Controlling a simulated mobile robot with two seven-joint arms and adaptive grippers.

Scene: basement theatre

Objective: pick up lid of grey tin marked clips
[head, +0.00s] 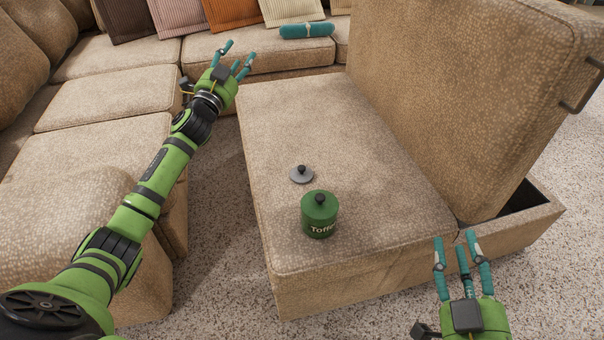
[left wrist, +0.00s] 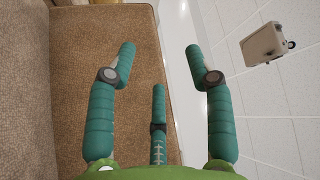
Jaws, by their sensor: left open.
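A small grey lid (head: 301,174) with a black knob lies on the tan ottoman top, with its knob up. A green tin (head: 318,222) stands just in front of it, with its own knobbed lid on and light lettering that starts "Toff". I see no grey tin and no "clips" lettering in either view. My left gripper (head: 239,56) is open and empty, beyond and to the left of the lid, near the sofa. In the left wrist view its fingers (left wrist: 160,52) are spread with nothing between them. My right gripper (head: 456,243) is open and empty at the lower right.
The ottoman (head: 290,110) has wide clear room around the lid. Its tall upholstered panel (head: 470,90) rises on the right, beside an open box (head: 535,200). The sofa (head: 105,105) runs along the left and back, with cushions and a teal roll (head: 306,30).

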